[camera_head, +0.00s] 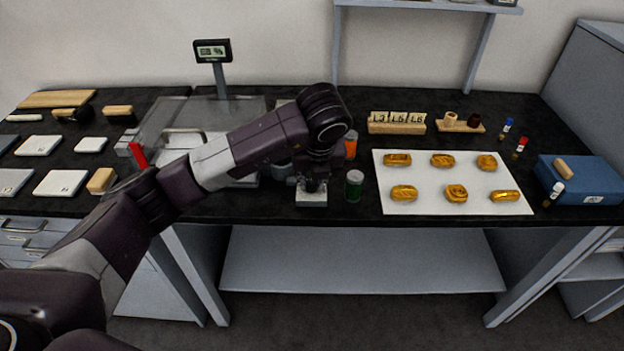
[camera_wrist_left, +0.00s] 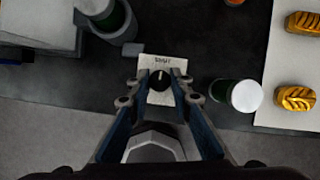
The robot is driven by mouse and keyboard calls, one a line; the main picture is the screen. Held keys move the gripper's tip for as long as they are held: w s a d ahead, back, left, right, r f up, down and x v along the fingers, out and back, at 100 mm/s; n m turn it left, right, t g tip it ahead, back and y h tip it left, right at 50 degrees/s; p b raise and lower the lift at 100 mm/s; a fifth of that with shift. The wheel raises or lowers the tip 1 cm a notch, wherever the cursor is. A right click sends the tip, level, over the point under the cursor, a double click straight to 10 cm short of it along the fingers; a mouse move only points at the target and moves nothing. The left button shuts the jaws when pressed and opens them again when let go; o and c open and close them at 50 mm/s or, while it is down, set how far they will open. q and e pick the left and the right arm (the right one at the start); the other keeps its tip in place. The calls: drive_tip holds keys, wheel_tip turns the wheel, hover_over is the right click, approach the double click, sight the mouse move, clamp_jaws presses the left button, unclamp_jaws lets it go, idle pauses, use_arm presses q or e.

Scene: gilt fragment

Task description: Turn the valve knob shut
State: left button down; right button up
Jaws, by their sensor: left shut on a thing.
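The valve knob (camera_wrist_left: 160,92) is a small dark round knob with a pale line, on a whitish plate (camera_wrist_left: 163,62) with lettering that looks like "SHUT". The pale line appears to point roughly towards that lettering. My left gripper (camera_wrist_left: 161,86) is shut on the knob, one finger on each side. In the head view the pale valve block (camera_head: 311,199) stands near the table's front edge, with my left gripper (camera_head: 312,184) coming down on it from above. The arm and gripper hide the knob there. My right gripper is not in view.
A green jar with a white lid (camera_head: 354,186) stands close to the right of the valve. An orange-topped jar (camera_head: 350,145) stands behind it. A white mat (camera_head: 430,206) with several golden pieces lies farther right. A clear-sided case (camera_head: 165,125) stands left, behind my arm.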

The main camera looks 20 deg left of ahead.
use_arm(q)
drive_tip(key=c, duration=1.7)
unclamp_jaws()
drive_tip(key=shift+c, duration=0.2)
drive_tip(key=shift+r, duration=0.1)
drive_tip(key=v, duration=1.2)
